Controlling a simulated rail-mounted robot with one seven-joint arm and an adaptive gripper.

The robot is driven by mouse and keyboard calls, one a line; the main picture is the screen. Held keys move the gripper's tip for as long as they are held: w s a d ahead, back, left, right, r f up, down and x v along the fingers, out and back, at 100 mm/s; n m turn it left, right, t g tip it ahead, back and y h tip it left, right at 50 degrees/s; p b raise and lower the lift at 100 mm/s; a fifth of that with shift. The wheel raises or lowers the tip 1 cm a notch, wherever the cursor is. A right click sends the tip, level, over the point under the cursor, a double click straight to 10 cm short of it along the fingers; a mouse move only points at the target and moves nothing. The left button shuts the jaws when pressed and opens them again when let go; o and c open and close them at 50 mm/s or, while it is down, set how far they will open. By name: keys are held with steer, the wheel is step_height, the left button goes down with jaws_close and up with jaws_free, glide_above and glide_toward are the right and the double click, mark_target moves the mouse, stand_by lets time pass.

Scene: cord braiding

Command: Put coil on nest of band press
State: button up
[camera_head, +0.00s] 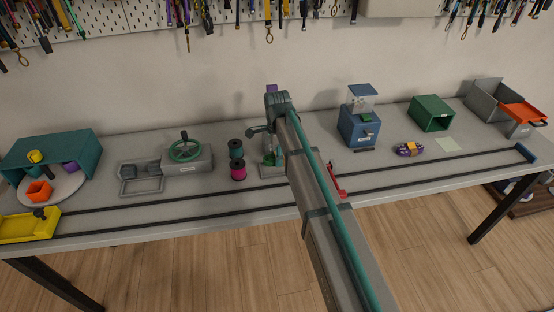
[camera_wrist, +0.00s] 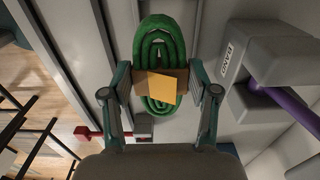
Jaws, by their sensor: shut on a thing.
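A green coil (camera_wrist: 160,48) of looped cord, with a brown band around its middle and an orange-yellow tag (camera_wrist: 161,88), is in the wrist view. My gripper (camera_wrist: 160,80) is shut on it, one finger on each side. A grey labelled device (camera_wrist: 268,55) with a purple bar stands just right of the coil in the wrist view.
A red-handled piece (camera_head: 335,185) lies right of my arm. A blue machine (camera_head: 358,127) stands to the right. Dark rails run along the front edge.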

steer(key=shift+w+a+f, duration=0.1)
steer(key=shift+w+f, duration=0.45)
steer(key=shift+f, duration=0.05)
steer(key=shift+f+p, duration=0.8)
steer(key=shift+f, duration=0.85)
steer(key=shift+f, duration=0.1)
steer(key=o, duration=1.4)
step_height(320, 180, up, 12)
steer(key=b, duration=0.3)
